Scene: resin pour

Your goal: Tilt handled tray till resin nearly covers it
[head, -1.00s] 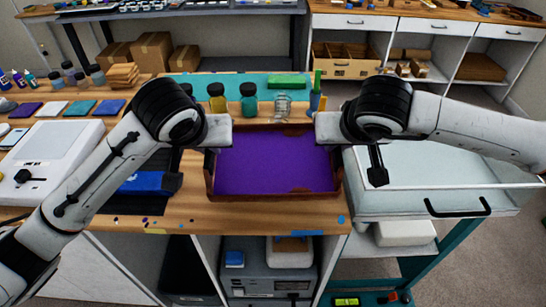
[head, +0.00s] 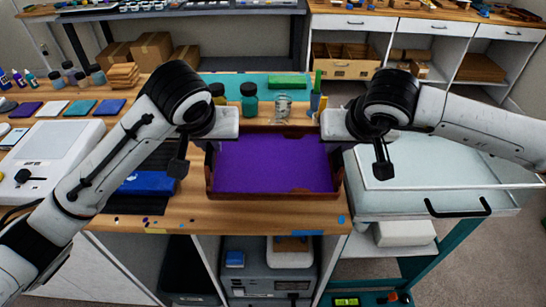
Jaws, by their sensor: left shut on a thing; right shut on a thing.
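The handled tray (head: 272,196) is brown and wood-coloured, near the front edge of the workbench in the head view. Purple resin (head: 272,165) covers most of its floor. Small bare brown patches show at the front right and along the right side. My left gripper (head: 212,145) is at the tray's left end and shut on it. My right gripper (head: 333,145) is at the right end and shut on it. The fingertips and the handles are largely hidden by my wrists. I cannot tell whether the tray touches the bench.
Jars (head: 249,103) and a cup of tools (head: 317,104) stand behind the tray. A blue item (head: 145,184) lies to its left, a white device (head: 45,155) further left. A pale cart (head: 440,185) with a black handle stands to the right.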

